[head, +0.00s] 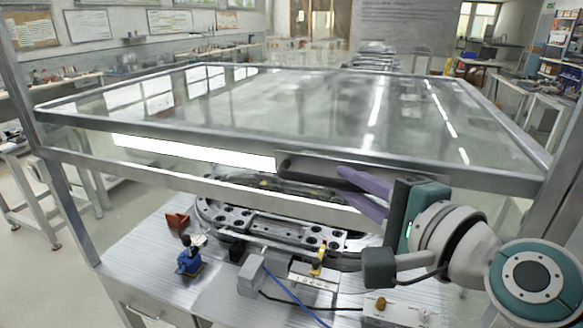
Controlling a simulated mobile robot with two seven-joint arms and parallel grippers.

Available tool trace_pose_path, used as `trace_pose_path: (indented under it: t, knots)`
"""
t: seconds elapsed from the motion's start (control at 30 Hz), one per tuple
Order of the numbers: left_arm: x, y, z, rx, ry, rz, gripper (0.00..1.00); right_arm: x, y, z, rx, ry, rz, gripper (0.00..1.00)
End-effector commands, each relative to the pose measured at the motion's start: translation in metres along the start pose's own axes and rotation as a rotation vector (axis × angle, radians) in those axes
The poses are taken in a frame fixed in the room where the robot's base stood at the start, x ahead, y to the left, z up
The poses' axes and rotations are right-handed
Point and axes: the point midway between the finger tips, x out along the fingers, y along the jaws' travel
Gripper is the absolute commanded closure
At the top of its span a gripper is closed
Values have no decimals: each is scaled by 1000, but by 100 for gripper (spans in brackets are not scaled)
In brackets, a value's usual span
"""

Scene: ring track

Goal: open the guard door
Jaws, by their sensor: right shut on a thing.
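The guard is a metal-framed enclosure with a clear top pane (270,100) over the ring track (235,218). The guard door shows at its front as a narrow band seen at a steep angle, with a metal lower rail (130,174). A grey metal handle bar (310,168) runs along the front, below the top frame edge. My right gripper (345,187) comes in from the right, its purple fingers shut on the handle bar. The fingertips partly overlap the bar, so the exact contact is hidden. My left gripper is not in view.
A red-brown block (177,221), a blue device (188,262), a grey box (252,275) with a blue cable, and a white control box (400,312) stand on the metal table. Upright posts (72,205) flank the guard. Benches line the room behind.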

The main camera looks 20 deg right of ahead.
Motion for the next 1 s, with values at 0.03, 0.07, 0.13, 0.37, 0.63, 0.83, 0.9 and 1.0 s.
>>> trace_pose_path:
  t: [0.03,0.07,0.13,0.37,0.63,0.83,0.9,1.0]
  knots:
    - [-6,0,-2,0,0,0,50,-1,-8,1,0,1,-4,100]
    - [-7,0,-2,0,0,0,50,-1,-9,1,0,1,-4,100]
    - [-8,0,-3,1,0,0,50,-1,-10,1,0,2,-4,100]
    - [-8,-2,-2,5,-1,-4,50,-1,-9,1,0,2,-4,100]
    - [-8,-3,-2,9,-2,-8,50,-1,-9,1,0,2,-2,70]
    - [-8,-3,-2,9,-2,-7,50,-1,-8,1,0,1,-1,70]
    - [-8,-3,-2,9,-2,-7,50,-3,-8,1,0,1,0,70]
    - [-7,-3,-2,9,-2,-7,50,-11,-7,1,1,1,0,70]
